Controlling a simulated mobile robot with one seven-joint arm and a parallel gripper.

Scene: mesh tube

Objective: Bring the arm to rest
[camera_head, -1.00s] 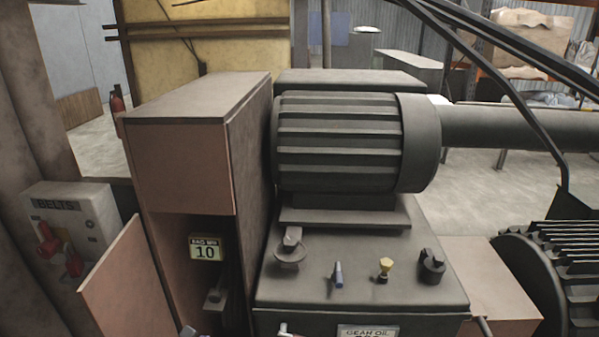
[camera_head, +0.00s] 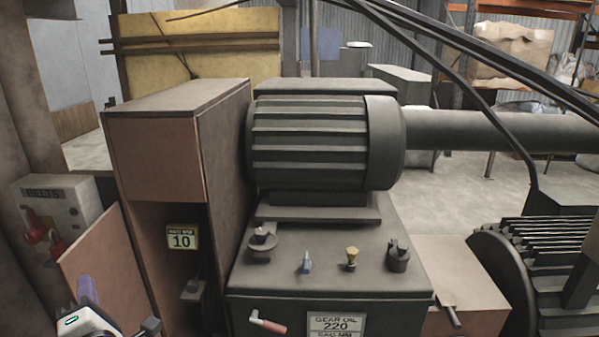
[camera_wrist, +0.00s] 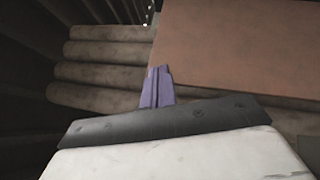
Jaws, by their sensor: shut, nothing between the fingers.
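My gripper (camera_head: 86,288) shows at the lower left of the head view, with purple fingers and a white wrist body below them. It is in front of the open pinkish-brown panel (camera_head: 95,255). In the wrist view the purple fingers (camera_wrist: 157,86) are together with nothing between them. A dark plate and a white body are in front of them in that view. Most of my arm is out of the picture.
A machine with a ribbed motor (camera_head: 310,145) and a gear-oil box (camera_head: 330,270) with small fittings fills the middle. A grey belts switch box (camera_head: 58,205) is at the left. A ribbed wheel (camera_head: 505,285) is at the right. In the wrist view, ridged brown rolls (camera_wrist: 105,75) lie behind the fingers.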

